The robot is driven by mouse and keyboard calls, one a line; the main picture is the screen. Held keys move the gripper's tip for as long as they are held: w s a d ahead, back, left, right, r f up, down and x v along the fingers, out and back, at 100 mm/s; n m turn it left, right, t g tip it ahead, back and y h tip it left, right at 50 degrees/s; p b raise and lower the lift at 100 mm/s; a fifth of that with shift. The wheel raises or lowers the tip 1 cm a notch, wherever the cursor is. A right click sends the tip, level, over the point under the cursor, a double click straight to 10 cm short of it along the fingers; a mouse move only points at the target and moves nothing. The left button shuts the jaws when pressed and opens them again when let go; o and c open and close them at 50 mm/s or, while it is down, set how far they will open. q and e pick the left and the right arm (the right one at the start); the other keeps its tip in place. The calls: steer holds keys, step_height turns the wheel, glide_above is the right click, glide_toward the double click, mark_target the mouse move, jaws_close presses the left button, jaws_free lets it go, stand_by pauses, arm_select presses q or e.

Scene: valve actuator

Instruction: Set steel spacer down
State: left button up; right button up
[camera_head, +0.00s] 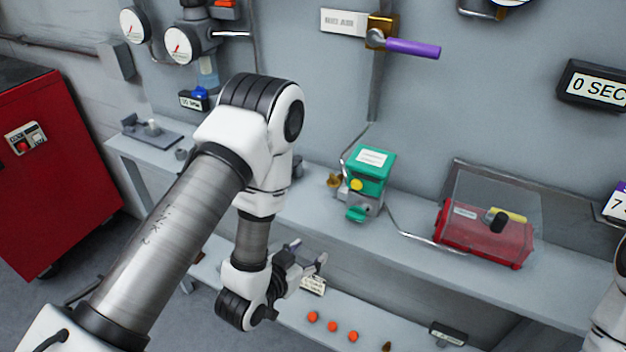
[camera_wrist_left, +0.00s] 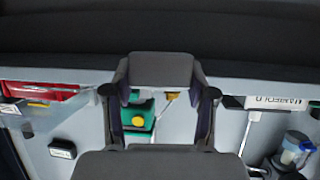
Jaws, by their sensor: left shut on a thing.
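My left gripper (camera_head: 306,260) hangs in front of the bench's front edge, over the lower shelf. Its dark fingers also show in the left wrist view (camera_wrist_left: 160,110). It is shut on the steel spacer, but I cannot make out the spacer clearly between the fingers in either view. My right gripper is out of view; only a white arm link of mine shows at the right edge of the head view.
The grey bench (camera_head: 405,235) carries a green valve actuator (camera_head: 370,178), a red box (camera_head: 485,235) with a clear lid and a grey fixture plate (camera_head: 150,133). Orange balls (camera_head: 332,326) lie on the lower shelf. A red cabinet (camera_head: 60,175) stands left. Bench surface between actuator and red box is mostly clear.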

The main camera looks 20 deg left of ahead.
arm_select(q)
steer(key=s+a+r+n+y+p, duration=0.1)
steer(key=s+a+r+p, duration=0.15)
steer(key=r+p, duration=0.25)
steer(key=s+a+r+p, duration=0.1)
steer(key=a+r+p, duration=0.2)
steer(key=r+p, duration=0.25)
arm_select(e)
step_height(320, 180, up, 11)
arm_select(q)
steer(key=w+b, duration=0.5)
steer(key=b, duration=0.2)
steer(key=w+b, duration=0.5)
steer(key=b, duration=0.2)
steer(key=shift+w+a+f, duration=0.1)
steer(key=shift+a+f, duration=0.05)
steer(key=shift+f, duration=0.05)
glide_above(308, 200)
steer(key=shift+s+f, duration=0.25)
steer(key=shift+f, duration=0.2)
steer(key=shift+w+f, duration=0.25)
steer(key=shift+w, duration=0.05)
step_height(308, 200, down, 3)
steer(key=b, duration=0.3)
steer(key=shift+s+f, duration=0.15)
steer(key=shift+f, duration=0.05)
steer(key=shift+r, duration=0.1)
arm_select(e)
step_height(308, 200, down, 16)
